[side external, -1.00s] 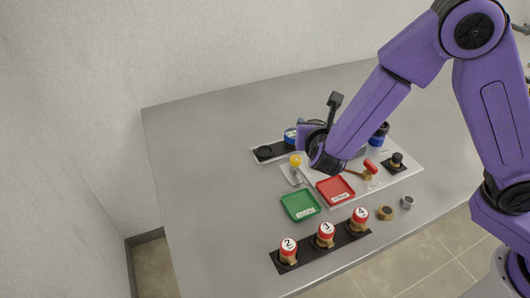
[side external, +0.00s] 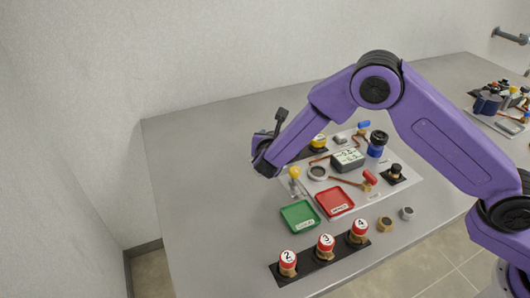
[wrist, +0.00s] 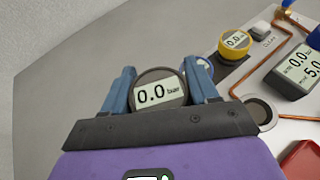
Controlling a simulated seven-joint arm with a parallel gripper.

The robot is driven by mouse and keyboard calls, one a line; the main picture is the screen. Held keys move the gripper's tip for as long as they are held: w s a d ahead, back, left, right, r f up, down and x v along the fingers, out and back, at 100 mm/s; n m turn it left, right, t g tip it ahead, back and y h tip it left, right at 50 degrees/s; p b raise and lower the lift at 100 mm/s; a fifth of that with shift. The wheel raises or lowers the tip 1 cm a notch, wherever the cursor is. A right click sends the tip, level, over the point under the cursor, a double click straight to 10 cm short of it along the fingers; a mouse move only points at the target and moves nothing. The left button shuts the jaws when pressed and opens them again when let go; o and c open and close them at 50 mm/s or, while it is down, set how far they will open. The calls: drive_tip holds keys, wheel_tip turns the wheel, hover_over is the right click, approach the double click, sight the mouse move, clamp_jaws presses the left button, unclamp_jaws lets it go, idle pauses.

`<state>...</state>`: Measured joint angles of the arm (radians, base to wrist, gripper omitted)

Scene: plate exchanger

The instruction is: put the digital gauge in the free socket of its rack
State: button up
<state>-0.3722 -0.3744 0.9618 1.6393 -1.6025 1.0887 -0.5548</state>
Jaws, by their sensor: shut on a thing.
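The digital gauge (wrist: 160,95), a dark round body with a pale "0.0 bar" display, is held between the blue fingers of my gripper (wrist: 158,82) in the wrist view. In the side view my gripper (side external: 264,160) is over the left end of the gauge rack, and the held gauge is hidden there. The black rack (wrist: 230,74) carries a yellow gauge (wrist: 235,42), also visible in the side view (side external: 318,140), and a blue gauge (wrist: 204,68) partly behind the right finger. The free socket is hidden; I cannot tell the held gauge's height above the rack.
A grey display box (side external: 347,160), a blue-and-black part (side external: 377,144) and copper pipework stand right of my gripper. A green tray (side external: 300,215), a red tray (side external: 335,202) and a row of red-topped numbered parts (side external: 326,244) lie nearer. The table's left side is clear.

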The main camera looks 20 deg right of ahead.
drive_tip(key=w+f, duration=0.1)
drive_tip(key=f, duration=0.1)
drive_tip(key=w+a+f, duration=0.1)
drive_tip(key=w+f, duration=0.1)
drive_tip(key=shift+w+a+f, duration=0.15)
drive_tip(key=shift+a, duration=0.05)
drive_tip(key=shift+f, duration=1.45)
drive_tip(key=shift+f, duration=0.15)
drive_tip(key=o, duration=0.9)
drive_tip(key=shift+s+a+r, duration=0.15)
drive_tip(key=shift+s+r, duration=0.1)
drive_tip(key=v, duration=1.1)
drive_tip(key=shift+s, duration=0.25)
